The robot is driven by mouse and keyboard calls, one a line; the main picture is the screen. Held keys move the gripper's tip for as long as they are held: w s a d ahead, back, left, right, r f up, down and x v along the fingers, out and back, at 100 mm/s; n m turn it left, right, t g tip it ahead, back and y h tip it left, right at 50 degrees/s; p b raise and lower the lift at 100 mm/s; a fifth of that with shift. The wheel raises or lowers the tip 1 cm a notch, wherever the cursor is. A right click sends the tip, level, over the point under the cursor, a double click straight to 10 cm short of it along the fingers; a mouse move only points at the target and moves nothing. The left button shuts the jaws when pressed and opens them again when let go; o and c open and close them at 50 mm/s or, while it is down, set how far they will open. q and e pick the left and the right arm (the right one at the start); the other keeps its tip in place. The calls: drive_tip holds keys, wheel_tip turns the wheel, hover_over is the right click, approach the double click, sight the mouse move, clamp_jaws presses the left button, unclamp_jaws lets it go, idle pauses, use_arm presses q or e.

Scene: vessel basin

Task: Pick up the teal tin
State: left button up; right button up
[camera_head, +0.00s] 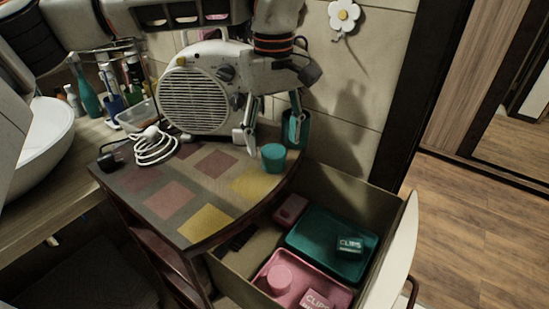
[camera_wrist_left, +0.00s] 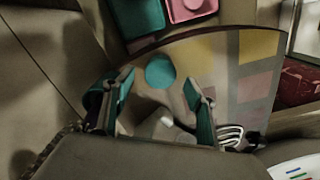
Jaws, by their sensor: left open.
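The teal tin (camera_head: 273,158) is a small round tin standing on the checkered corner tabletop near its back right edge. In the left wrist view the tin (camera_wrist_left: 160,70) shows as a teal disc just ahead of the fingertips, roughly centred between them. My left gripper (camera_head: 274,143) is open and empty, its two fingers spread and pointing down over the tin. It also shows in the left wrist view (camera_wrist_left: 159,80). I see no contact with the tin. My right gripper is in neither view.
A darker teal cup (camera_head: 303,128) stands right behind one left finger. A white fan heater (camera_head: 200,88) and its coiled cable (camera_head: 155,147) are to the left. Below, an open drawer (camera_head: 334,187) holds a teal tray (camera_head: 318,245) and a pink tray (camera_head: 268,267). The front tabletop is clear.

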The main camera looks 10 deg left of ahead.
sight(274, 151)
use_arm(q)
wheel_tip(274, 151, down, 4)
drive_tip(key=shift+f+b, duration=0.1)
drive_tip(key=shift+b, duration=0.2)
drive_tip(key=c, duration=1.2)
